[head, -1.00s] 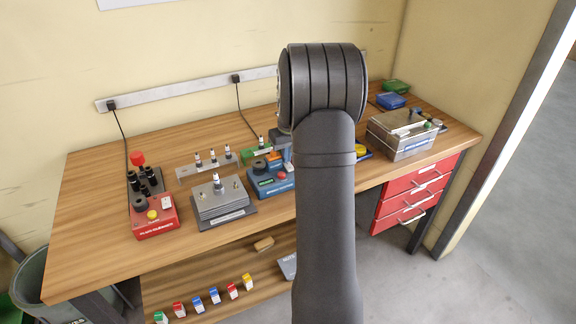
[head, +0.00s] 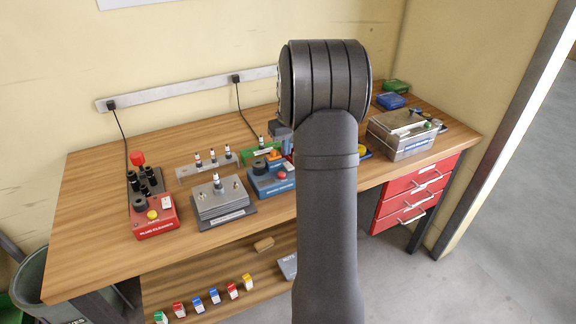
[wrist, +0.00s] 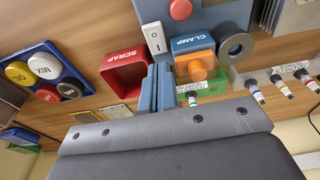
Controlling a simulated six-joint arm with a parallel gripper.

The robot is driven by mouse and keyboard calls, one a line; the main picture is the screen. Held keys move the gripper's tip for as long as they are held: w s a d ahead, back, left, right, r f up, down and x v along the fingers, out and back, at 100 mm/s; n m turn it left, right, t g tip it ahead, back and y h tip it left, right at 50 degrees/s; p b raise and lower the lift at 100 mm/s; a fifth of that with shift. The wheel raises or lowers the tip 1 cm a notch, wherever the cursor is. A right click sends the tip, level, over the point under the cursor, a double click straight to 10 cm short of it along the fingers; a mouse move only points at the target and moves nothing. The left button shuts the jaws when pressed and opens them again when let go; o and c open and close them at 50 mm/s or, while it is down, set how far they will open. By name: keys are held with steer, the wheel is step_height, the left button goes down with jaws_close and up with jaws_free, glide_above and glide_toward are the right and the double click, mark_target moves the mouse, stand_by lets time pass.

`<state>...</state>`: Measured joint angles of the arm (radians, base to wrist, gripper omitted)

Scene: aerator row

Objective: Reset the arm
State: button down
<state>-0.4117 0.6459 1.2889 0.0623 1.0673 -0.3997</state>
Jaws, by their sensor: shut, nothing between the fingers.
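My gripper (wrist: 157,76) is shut, its two blue-grey fingers together with nothing between them. In the wrist view the fingers point toward the gap between a red SCRAP bin (wrist: 124,76) and the orange CLAMP button (wrist: 196,66) of a blue machine. They appear apart from both. In the head view my arm hides most of the gripper; a grey-blue part of it shows above the blue machine (head: 268,181). A green holder (wrist: 206,86) with one small upright piece stands beside the fingers in the wrist view.
A grey rack (head: 188,175) holds several small pieces; a grey finned block (head: 220,206) holds one. A red machine (head: 155,222) stands at left, a metal box (head: 402,143) at right. A blue tray (wrist: 72,88) has several coloured round caps. The bench's front left is clear.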

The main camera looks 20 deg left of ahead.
steer(key=shift+r, duration=1.75)
steer(key=shift+f, duration=0.1)
step_height(320, 180, down, 7)
steer(key=shift+r, duration=0.1)
steer(key=shift+r, duration=0.1)
